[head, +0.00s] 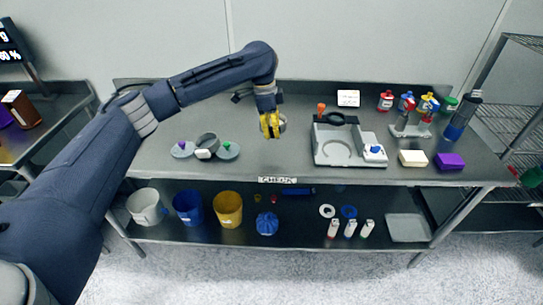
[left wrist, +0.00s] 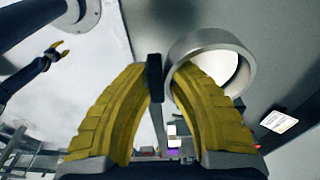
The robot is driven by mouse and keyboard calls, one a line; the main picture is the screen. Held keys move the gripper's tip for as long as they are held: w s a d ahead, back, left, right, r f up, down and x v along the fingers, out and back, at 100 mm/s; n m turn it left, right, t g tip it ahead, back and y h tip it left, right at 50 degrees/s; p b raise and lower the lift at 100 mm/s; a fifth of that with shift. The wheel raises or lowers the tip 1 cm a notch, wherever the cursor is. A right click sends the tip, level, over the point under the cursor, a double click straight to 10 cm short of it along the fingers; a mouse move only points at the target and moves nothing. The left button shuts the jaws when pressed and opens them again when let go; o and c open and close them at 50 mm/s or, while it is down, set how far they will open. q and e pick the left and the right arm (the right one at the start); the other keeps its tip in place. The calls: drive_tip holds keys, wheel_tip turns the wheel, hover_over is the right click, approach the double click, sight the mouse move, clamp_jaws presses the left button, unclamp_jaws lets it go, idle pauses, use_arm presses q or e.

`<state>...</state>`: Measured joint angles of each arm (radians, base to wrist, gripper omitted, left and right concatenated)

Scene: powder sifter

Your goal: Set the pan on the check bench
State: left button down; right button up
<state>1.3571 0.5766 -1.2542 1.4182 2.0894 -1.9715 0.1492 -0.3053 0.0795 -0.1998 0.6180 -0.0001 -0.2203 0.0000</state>
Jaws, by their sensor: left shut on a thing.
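My left gripper (head: 270,124) is shut on a round grey metal pan (head: 283,123) above the middle of the steel bench. In the left wrist view the pan (left wrist: 204,42) looks like a tilted ring, and a dark tab (left wrist: 154,78) sits between the yellow fingertips beside it. My right gripper (left wrist: 57,50) shows small at the left of the left wrist view, its fingers apart and empty. It is outside the head view. A second bench (head: 60,132) stands at the left edge with a display (head: 9,42).
A grey sifter base (head: 348,155) stands right of the gripper. Grey round parts (head: 205,147) lie on the bench left of it. Bottles (head: 407,101), a white block (head: 412,158) and a purple block (head: 450,161) are at the right. Buckets (head: 188,208) stand on the lower shelf.

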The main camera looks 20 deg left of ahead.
sight(274, 162)
use_arm(q)
wheel_tip(274, 162, down, 11)
drive_tip(key=shift+f, duration=0.15)
idle(0.5)
drive_tip(key=shift+f, duration=0.1)
drive_tip(key=c, duration=1.3)
unclamp_jaws()
drive_tip(key=r, duration=0.4)
drive_tip(key=a+r, duration=0.1)
drive_tip(key=r, duration=0.7)
drive_tip(key=shift+s+a, duration=0.2)
drive_tip(key=shift+a, duration=0.15)
